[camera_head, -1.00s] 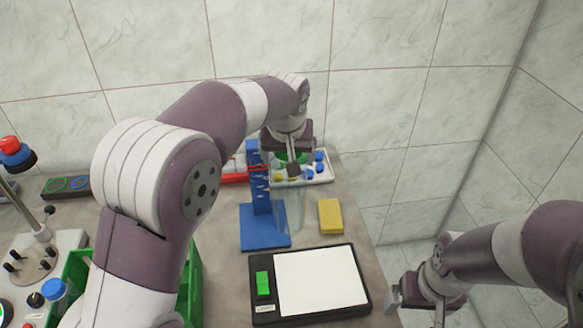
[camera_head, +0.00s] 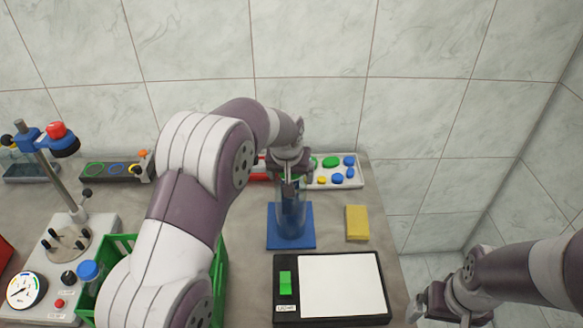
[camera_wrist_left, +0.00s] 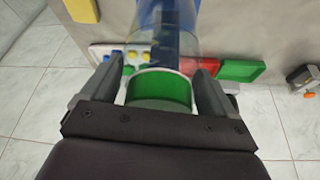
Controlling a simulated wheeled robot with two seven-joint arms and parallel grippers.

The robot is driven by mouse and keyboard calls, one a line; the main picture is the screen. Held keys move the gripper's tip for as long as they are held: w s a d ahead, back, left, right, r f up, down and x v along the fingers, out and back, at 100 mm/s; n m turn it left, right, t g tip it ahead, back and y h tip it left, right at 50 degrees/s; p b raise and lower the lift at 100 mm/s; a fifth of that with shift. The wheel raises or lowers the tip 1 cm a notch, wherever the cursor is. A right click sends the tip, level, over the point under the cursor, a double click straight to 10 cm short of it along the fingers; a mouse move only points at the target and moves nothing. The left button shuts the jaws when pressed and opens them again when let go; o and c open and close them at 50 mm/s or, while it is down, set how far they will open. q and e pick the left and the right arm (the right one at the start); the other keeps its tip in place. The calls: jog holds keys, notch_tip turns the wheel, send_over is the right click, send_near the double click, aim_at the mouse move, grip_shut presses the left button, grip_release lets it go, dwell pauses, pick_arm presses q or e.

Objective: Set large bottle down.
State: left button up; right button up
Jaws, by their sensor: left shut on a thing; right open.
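The large bottle (camera_head: 292,217) is a tall clear cylinder. It is upright at the blue stand (camera_head: 307,241), overlapping the stand's base and upright in the head view. I cannot tell whether its bottom touches the base. My left gripper (camera_head: 289,181) is shut on the bottle's top end. In the left wrist view, the left gripper (camera_wrist_left: 160,72) has one finger on each side of the bottle's green-banded end (camera_wrist_left: 160,88), with the clear body (camera_wrist_left: 187,45) beyond. My right gripper (camera_head: 432,306) is open and empty off the table's right edge.
A black scale with a white plate (camera_head: 340,287) lies in front of the stand, and a yellow block (camera_head: 357,222) to its right. A white tray of coloured caps (camera_head: 337,180) is behind.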

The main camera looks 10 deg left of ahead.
pick_arm(q)
jog(key=shift+r, duration=0.1)
jog(key=o, duration=1.8)
jog(key=shift+s+f, duration=0.1)
jog(key=shift+f, duration=0.1)
jog(key=shift+r, duration=0.15)
jog(key=v, duration=1.2)
jog(key=s+f+g, duration=0.1)
jog(key=s+f, duration=0.3)
jog(key=s, duration=0.3)
jog(key=s+a+f+g, duration=0.1)
jog(key=s+f, duration=0.4)
jog(key=s, duration=0.3)
jog(key=s+a+f+m+g, duration=0.1)
jog(key=s+f, duration=0.3)
jog(key=s, duration=0.4)
jog(key=shift+a+f+b, duration=0.1)
jog(key=shift+f+b, duration=0.3)
